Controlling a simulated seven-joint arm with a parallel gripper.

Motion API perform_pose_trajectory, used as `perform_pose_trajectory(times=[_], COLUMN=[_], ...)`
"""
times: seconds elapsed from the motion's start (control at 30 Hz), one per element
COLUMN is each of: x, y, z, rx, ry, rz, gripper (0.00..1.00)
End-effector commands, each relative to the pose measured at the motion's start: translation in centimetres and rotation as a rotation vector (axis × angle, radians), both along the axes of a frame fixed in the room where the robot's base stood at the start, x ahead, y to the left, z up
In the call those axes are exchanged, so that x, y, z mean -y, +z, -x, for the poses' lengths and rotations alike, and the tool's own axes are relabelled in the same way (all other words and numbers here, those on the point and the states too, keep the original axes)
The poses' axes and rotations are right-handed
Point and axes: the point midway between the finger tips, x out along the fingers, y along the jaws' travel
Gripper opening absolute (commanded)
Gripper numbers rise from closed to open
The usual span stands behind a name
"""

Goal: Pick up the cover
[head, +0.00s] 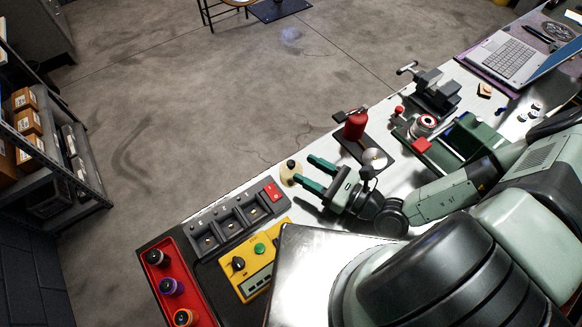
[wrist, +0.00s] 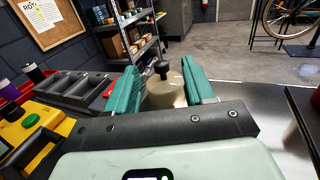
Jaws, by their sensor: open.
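The cover is most likely the cream, rounded piece with a black knob (head: 289,173) on the bench top, near the bench's far edge. In the wrist view the same cream piece (wrist: 166,92) stands upright between the fingers, its black knob on top. My gripper (head: 311,171) is open, with teal fingers pointing at the cream piece. In the wrist view the gripper (wrist: 163,85) has one finger on each side of it. I cannot tell whether either finger touches it. Its lower part is hidden behind the gripper body.
A grey tray with several square pockets (head: 229,229) and a yellow box with a green button (head: 258,250) lie to the left. A red tray (head: 196,303) holds several bottles. A red cylinder (head: 355,125) stands on a dark plate to the right. Bare bench shows around the gripper.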

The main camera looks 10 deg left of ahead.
Motion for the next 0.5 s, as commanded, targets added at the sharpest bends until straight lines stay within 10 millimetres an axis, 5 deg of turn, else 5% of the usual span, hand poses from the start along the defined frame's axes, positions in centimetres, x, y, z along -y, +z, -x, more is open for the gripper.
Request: perform_pose_trajectory(times=[0.07,0.5], x=[-0.1,-4.5], y=[-1.6,-1.3], z=[0.0,-1.9], rx=[0.0,0.002], ry=[0.002,0.004], rz=[0.0,-0.002], gripper=[0.53,0.53])
